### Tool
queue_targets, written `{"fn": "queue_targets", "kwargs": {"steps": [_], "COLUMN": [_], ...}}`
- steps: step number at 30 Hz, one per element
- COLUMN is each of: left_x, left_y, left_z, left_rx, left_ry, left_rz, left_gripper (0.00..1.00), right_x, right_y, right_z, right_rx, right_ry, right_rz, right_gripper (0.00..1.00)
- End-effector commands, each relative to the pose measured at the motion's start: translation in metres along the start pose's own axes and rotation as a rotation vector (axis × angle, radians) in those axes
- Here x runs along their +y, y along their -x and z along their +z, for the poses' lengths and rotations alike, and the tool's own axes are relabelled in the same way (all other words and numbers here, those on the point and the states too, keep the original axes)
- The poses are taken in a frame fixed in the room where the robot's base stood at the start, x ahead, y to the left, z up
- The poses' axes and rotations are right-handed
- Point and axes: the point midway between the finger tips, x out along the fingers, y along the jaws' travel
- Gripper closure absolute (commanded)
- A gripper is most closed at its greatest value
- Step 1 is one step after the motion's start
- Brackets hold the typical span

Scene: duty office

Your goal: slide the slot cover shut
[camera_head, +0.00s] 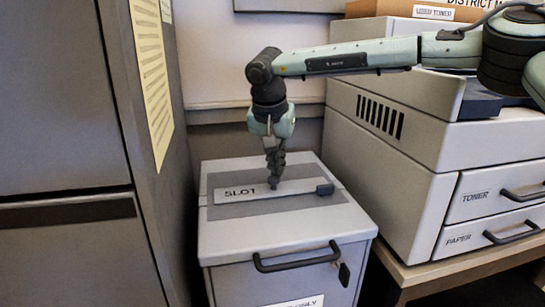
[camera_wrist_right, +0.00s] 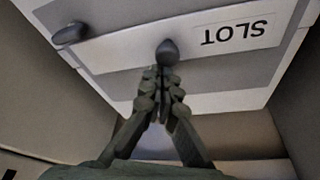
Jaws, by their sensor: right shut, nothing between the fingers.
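The slot cover (camera_head: 300,188) is a pale flat strip on a darker grey panel (camera_head: 240,179) on top of a grey box. A "SLOT" label is at its left end and a small dark knob (camera_head: 325,189) at its right end. The wrist view shows the strip (camera_wrist_right: 120,49) upside down, with the knob (camera_wrist_right: 70,35) at the left. My right gripper (camera_head: 273,183) is shut and empty, pointing down over the middle of the strip, between label and knob. Its fingertips (camera_wrist_right: 166,52) are at or just above the strip; I cannot tell if they touch. No open slot shows. My left gripper is not in view.
The box (camera_head: 230,235) has a dark front handle (camera_head: 296,257) and a lock. A grey cabinet (camera_head: 60,120) stands close on the left. A printer with toner and paper drawers (camera_head: 440,170) stands on a wooden table at the right. A wall is behind.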

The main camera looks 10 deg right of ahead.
Motion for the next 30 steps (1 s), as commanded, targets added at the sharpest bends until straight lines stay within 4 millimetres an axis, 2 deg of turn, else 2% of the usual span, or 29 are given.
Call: {"fn": "queue_targets", "kwargs": {"steps": [11,17,20,30], "left_x": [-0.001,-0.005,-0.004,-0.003], "left_y": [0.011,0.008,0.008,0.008], "left_z": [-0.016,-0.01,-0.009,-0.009], "left_rx": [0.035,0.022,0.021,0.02], "left_ry": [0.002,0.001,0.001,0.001], "left_rz": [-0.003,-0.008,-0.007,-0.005], "left_gripper": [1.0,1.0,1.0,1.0], "right_x": [0.002,0.002,0.001,0.002], "right_y": [0.0,0.006,0.021,0.092], "right_z": [0.006,0.006,0.005,0.004], "right_rx": [-0.003,-0.003,-0.002,0.001], "right_ry": [0.002,0.002,0.002,0.0], "right_rz": [0.001,0.0,-0.003,-0.003], "right_gripper": [1.0,1.0,1.0,1.0]}}
